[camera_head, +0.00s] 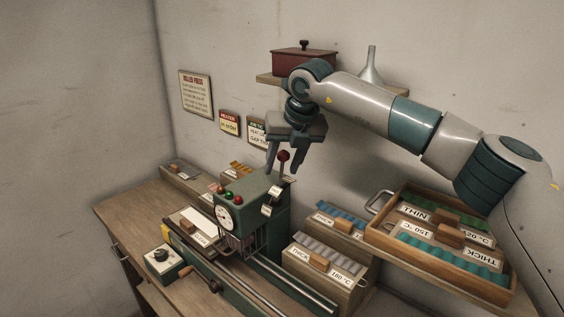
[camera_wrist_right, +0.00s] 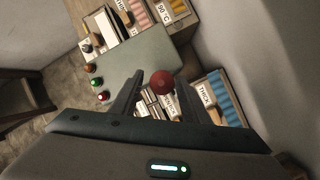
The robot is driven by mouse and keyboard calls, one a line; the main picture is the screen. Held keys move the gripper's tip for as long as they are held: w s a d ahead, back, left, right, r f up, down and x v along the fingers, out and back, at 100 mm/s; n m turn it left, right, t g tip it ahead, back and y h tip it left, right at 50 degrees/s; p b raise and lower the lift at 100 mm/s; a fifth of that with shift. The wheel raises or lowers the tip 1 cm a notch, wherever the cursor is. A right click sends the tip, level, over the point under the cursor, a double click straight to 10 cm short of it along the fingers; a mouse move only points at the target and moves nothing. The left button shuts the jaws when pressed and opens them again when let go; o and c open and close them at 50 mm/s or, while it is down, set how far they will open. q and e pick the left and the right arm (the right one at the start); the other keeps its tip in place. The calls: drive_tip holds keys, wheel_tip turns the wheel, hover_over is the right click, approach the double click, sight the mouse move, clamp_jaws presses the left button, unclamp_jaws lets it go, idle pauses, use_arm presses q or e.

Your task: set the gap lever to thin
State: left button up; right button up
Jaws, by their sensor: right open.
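The gap lever, a thin rod with a red ball knob (camera_head: 283,155), stands on the top of the green press (camera_head: 262,200). My right gripper (camera_head: 282,170) is open, pointing down with its fingers on either side of the knob. In the right wrist view the red knob (camera_wrist_right: 162,82) shows between the two spread fingertips (camera_wrist_right: 165,88), and I see no clear contact. Small labels (camera_head: 270,202) hang on the press's right side; their words are too small to read. My left gripper is not in view.
A wooden tray (camera_head: 372,237) labelled THIN and THICK strips stands at right. Boxes of strips (camera_head: 352,290) sit beside the press. A control box (camera_head: 165,262) and crank are at the front left. A shelf (camera_head: 268,78) with a red box is behind my arm.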

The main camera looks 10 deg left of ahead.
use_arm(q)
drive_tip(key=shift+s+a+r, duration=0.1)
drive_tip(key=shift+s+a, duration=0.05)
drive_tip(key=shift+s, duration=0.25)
use_arm(e)
drive_tip(key=shift+w+a+f, duration=0.1)
drive_tip(key=shift+w+f, duration=0.05)
drive_tip(key=shift+f, duration=0.3)
clamp_jaws()
